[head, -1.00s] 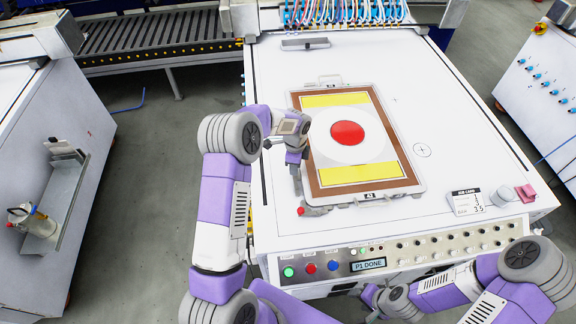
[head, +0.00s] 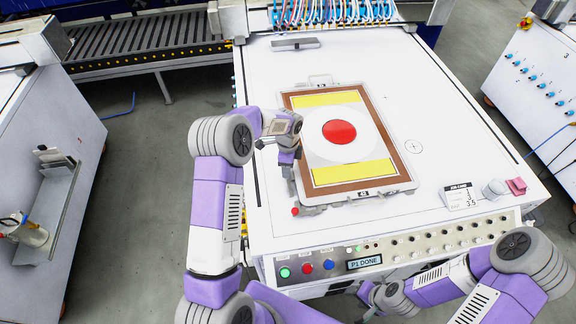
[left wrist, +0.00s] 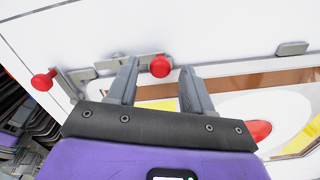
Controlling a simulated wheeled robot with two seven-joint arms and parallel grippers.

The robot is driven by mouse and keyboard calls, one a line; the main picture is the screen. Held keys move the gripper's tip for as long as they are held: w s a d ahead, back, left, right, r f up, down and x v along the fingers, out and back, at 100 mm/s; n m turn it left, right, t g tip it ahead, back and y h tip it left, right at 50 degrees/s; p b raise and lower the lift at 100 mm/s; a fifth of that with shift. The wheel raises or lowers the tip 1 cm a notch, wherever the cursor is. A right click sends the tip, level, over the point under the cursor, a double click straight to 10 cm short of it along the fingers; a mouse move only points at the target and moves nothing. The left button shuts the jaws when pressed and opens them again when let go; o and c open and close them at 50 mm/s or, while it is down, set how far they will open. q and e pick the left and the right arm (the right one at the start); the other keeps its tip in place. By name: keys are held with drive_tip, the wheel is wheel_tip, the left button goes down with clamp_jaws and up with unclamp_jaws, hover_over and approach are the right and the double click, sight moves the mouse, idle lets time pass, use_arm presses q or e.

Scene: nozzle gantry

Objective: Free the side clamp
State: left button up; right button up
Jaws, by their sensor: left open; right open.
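The screen frame (head: 370,107), brown inside with yellow strips and a red disc (head: 338,132), lies on the white table. A red knob (head: 295,211) shows at its near left corner. My left gripper (head: 291,178) points down at the frame's left edge and hides part of it. In the left wrist view its open fingers (left wrist: 158,88) stand either side of a red-knobbed grey clamp (left wrist: 160,66); I cannot tell if they touch it. A second red knob (left wrist: 42,80) sits on a bracket to the left. My right gripper (head: 370,299) is low, in front of the control panel, its fingers barely visible.
The control panel (head: 400,245) runs along the table's front, its display reading "P1 DONE". A job card (head: 460,197) and a pink block (head: 516,186) sit at the near right. A grey bar (head: 295,44) lies at the back. The table right of the frame is mostly clear.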

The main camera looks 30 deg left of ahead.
use_arm(q)
wheel_tip(320, 180, up, 7)
drive_tip(key=shift+r, duration=0.2)
idle(0.6)
